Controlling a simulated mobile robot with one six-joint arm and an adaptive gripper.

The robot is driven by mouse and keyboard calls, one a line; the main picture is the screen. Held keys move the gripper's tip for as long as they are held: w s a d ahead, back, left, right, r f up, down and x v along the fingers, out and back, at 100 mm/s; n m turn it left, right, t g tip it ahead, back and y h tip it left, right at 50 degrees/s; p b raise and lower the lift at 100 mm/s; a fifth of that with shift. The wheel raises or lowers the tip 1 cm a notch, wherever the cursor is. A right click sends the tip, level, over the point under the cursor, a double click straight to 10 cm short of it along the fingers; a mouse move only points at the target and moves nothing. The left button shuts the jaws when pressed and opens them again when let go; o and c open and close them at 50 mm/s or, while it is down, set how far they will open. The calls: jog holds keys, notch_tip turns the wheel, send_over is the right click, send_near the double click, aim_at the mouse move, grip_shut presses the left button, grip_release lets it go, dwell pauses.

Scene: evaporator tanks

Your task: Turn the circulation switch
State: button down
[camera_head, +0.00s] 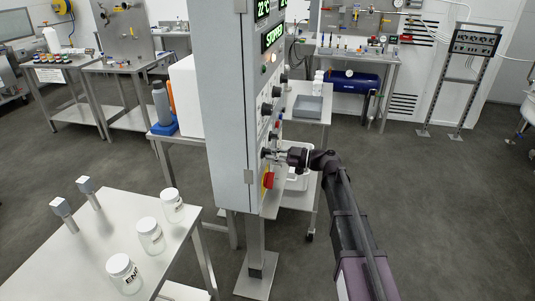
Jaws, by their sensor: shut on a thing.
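The grey control cabinet (206,110) stands on a post in the middle of the view, its front panel seen at a steep angle. Several dark knobs run down the panel, with a red and yellow switch (268,180) near its lower edge. My gripper (270,154) is at the lower part of the panel, just above the red switch, shut on a small dark knob. The knob is mostly hidden, and I cannot read its label or its position.
A steel table (70,245) at the lower left holds several white-lidded jars (150,235) and two grey-topped items. Behind the cabinet is a bench with a grey tray (307,107). The floor (440,220) to the right is clear.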

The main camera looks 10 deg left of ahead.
jog(key=shift+n, duration=1.7)
jog(key=c, duration=0.6)
grip_release()
jog(key=shift+d, duration=0.1)
jog(key=d, duration=1.1)
jog(key=shift+s+d, duration=0.2)
jog(key=shift+d, duration=0.15)
